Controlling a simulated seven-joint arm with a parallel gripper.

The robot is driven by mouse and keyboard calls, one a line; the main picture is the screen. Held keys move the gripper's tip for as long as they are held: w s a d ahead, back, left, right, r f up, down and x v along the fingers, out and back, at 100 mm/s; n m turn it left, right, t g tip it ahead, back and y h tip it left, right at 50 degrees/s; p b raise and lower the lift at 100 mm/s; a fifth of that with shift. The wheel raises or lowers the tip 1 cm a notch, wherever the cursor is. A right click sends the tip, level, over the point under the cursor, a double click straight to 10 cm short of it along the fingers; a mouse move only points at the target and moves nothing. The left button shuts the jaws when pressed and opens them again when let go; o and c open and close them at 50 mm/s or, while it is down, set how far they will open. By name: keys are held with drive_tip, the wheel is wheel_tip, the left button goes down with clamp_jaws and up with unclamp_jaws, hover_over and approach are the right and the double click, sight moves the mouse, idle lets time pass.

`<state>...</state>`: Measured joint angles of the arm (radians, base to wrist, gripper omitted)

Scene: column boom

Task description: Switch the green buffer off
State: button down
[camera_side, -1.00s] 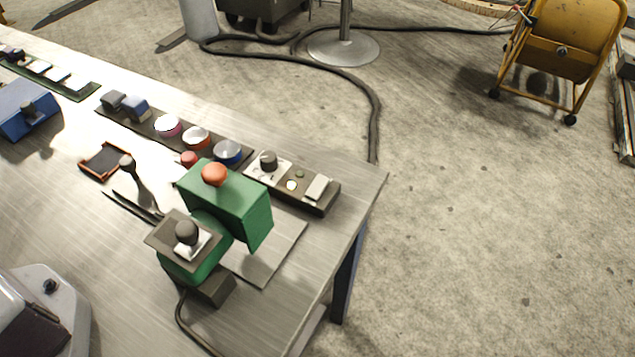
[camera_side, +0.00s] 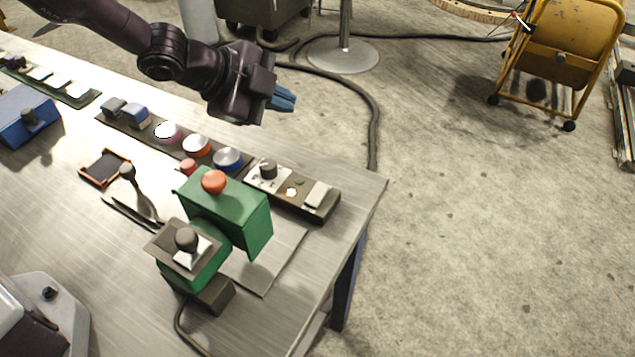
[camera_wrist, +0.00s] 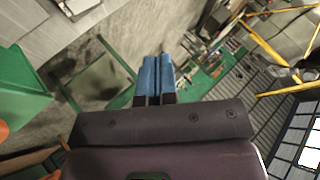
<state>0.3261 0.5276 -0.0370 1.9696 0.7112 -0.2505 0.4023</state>
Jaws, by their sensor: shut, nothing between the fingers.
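The green buffer (camera_side: 232,215) stands near the right end of the metal bench. It has an orange-red button (camera_side: 214,181) on top. A grey knob (camera_side: 186,239) sits on a small plate on its front part. My gripper (camera_side: 284,98) is above the bench's far edge, up and to the right of the buffer and well apart from it. Its blue fingers are together and empty, as the wrist view (camera_wrist: 154,78) also shows. A green surface (camera_wrist: 20,85) is at the left of the wrist view; I cannot tell whether it is the buffer.
A control box (camera_side: 292,190) with a dial and a rocker lies behind the buffer. A strip with coloured round buttons (camera_side: 197,146) runs to its left. A small orange-edged tray (camera_side: 104,168) and a blue box (camera_side: 28,112) are further left. A cable leaves the buffer's base.

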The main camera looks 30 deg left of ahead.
sight(315, 197)
drive_tip(key=s+d+f+m+g+h, duration=0.1)
drive_tip(key=d+f+m+h, duration=0.1)
drive_tip(key=d+f, duration=0.3)
drive_tip(key=shift+d+f+m+g, duration=0.3)
drive_tip(key=shift+f+m, duration=0.2)
drive_tip(key=shift+f, duration=0.1)
drive_tip(key=shift+w+f, duration=0.2)
drive_tip(key=shift+f, duration=1.25)
drive_tip(key=shift+w+f, duration=0.15)
drive_tip(key=shift+f, duration=1.25)
drive_tip(key=shift+w+f, duration=0.2)
drive_tip(key=shift+f, duration=1.25)
drive_tip(key=shift+w+f, duration=0.1)
drive_tip(key=shift+f, duration=0.45)
drive_tip(key=shift+r, duration=0.55)
